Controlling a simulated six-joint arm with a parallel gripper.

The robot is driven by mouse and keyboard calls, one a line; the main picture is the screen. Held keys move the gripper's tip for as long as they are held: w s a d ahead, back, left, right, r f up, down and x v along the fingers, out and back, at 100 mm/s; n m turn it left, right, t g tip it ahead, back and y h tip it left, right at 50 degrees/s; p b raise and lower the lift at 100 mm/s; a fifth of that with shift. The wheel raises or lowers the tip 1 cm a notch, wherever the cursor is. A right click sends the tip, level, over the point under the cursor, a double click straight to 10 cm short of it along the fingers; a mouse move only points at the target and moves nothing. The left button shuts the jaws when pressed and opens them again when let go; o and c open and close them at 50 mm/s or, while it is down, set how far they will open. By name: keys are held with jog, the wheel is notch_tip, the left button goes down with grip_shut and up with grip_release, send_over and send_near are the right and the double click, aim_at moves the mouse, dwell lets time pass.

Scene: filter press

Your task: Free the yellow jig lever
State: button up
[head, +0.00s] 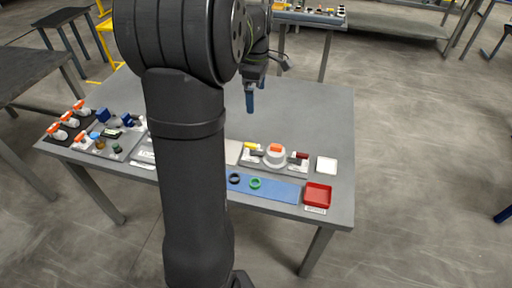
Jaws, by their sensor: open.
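The yellow jig lever (252,145) is at the left end of a grey jig plate (272,167) on the table. It is small in view, and I cannot tell how it is held or latched. A white round part with an orange top (275,149) stands in the middle of the jig, and a dark red lever (299,155) is at its right end. My gripper (250,108) points down above the table, in the picture above the yellow lever and apart from it. Its blue fingers show nearly edge-on, open, with nothing seen between them.
A blue mat (278,190) with a dark ring (235,178) and a green ring (255,183) lies in front of the jig. A red tray (318,195) and a white dish (327,164) are at right. Orange-handled valves (68,120) stand far left. My arm hides the table's middle.

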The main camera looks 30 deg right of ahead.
notch_tip(320, 180, up, 2)
jog(key=shift+r, duration=0.15)
jog(key=shift+c, duration=0.4)
